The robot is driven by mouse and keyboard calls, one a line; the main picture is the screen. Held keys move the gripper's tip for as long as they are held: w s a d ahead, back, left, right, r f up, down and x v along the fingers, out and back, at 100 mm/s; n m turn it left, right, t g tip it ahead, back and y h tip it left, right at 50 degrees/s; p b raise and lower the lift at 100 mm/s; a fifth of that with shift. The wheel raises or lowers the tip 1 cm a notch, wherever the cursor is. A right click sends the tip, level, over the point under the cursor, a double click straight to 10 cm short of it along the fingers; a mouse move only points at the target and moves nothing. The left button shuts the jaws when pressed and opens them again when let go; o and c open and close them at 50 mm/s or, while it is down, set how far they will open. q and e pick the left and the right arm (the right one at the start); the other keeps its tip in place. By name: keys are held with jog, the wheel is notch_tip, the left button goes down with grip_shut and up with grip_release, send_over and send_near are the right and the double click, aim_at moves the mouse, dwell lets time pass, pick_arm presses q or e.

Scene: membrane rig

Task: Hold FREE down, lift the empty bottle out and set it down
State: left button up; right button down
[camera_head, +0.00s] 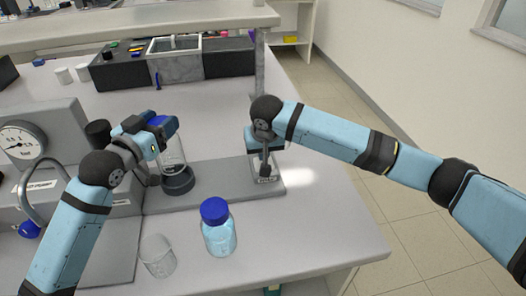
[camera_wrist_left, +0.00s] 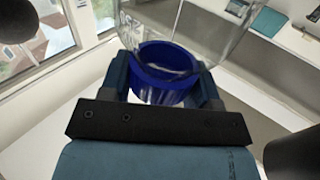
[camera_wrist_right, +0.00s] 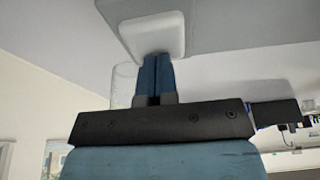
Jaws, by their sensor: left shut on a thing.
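The empty clear bottle (camera_head: 172,152) stands upright over a dark round seat (camera_head: 178,184) on the grey base plate. I cannot tell whether its foot rests in the seat or is just clear of it. My left gripper (camera_head: 157,134) is shut on the bottle's blue collar, which shows between the fingers in the left wrist view (camera_wrist_left: 165,85). My right gripper (camera_wrist_right: 157,78) has its fingers together and points down at a pale square pad (camera_wrist_right: 153,35), seemingly FREE, at the plate's right end. The fingertips appear to touch the pad.
A blue-capped bottle (camera_head: 219,232) of pale blue liquid and a clear beaker (camera_head: 157,256) stand in front of the plate. A gauge box (camera_head: 40,125) is on the left. A dark rack (camera_head: 120,72) stands behind. Bare bench lies right of the capped bottle.

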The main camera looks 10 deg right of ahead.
jog(key=shift+s+f, duration=0.15)
jog(key=shift+f, duration=0.15)
jog(key=shift+w+r, duration=0.2)
jog(key=shift+r, duration=3.5)
jog(key=shift+r, duration=0.1)
